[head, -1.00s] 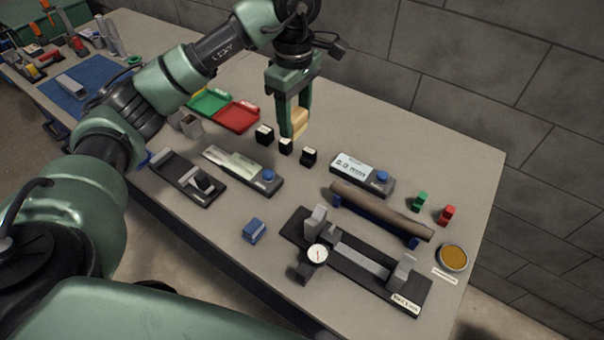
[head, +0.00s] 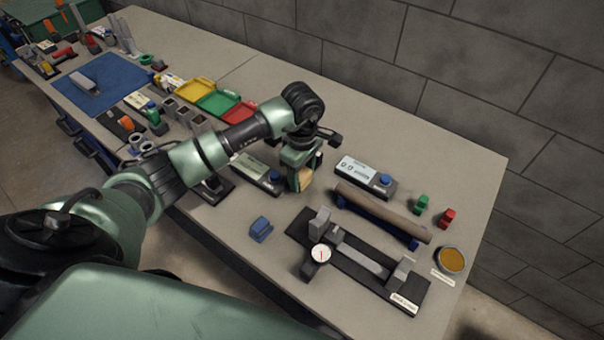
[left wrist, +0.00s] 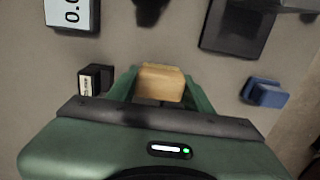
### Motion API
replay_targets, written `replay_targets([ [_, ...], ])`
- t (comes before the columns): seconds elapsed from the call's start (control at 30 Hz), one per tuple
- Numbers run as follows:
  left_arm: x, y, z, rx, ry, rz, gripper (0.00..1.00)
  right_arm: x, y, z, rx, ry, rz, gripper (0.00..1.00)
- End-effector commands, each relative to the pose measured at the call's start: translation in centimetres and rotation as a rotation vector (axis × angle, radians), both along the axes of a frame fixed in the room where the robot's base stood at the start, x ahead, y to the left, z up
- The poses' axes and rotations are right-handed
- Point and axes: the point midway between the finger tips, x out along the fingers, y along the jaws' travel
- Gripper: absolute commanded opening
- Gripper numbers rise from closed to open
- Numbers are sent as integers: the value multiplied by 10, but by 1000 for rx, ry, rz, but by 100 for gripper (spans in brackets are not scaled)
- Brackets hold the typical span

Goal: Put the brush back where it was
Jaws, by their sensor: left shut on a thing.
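The brush, a tan wooden block-like piece (head: 307,180), is held between the fingers of my left gripper (head: 300,184). It also shows in the left wrist view (left wrist: 160,82), with green fingers on both sides of it. The gripper is shut on it, over the middle of the table between two flat devices. I cannot tell whether the brush touches the table. Its bristles are not clearly visible. A small black block with a white label (left wrist: 95,80) stands left of the gripper in the left wrist view. My right gripper is not in view.
A display device (head: 364,175) is right of the gripper, and another device (head: 258,173) is left. A blue block (head: 261,229), a brown roller on a blue stand (head: 382,212) and a dial gauge fixture (head: 362,262) lie nearer. The back right tabletop is clear.

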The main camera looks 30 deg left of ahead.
Motion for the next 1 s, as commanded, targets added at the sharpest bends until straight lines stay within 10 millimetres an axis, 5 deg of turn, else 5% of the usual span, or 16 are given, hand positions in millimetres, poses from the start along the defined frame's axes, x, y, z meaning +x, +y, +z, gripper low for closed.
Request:
replay_targets([
  [0.43,0,0,-13,1,-2,0,12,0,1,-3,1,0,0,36],
  [0.47,0,0,-11,1,-2,-1,56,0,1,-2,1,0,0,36],
  [0.53,0,0,-11,1,-1,0,72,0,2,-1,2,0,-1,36],
  [1.0,2,0,1,-1,-6,-1,72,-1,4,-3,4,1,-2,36],
])
